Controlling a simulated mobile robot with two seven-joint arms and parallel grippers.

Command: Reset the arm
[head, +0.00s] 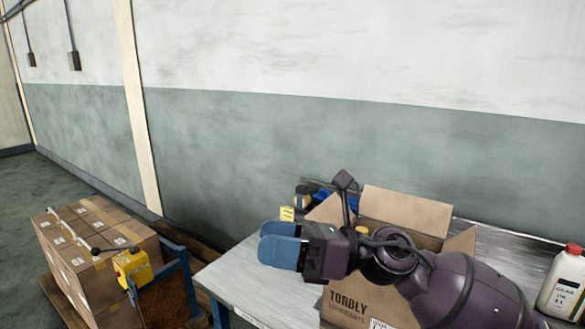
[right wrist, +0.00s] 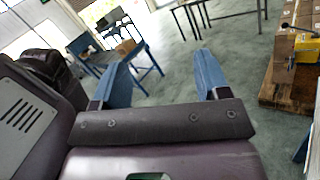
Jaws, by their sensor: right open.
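My right arm reaches in from the lower right in the head view. My right gripper (head: 281,245) points left over the metal table, in front of an open cardboard box. In the right wrist view its two blue fingers (right wrist: 164,82) stand wide apart with nothing between them. My left gripper is in neither view.
The open cardboard box (head: 405,208) stands on the metal table (head: 238,280), partly hidden by my right arm. A white oil bottle (head: 562,283) stands at the right.

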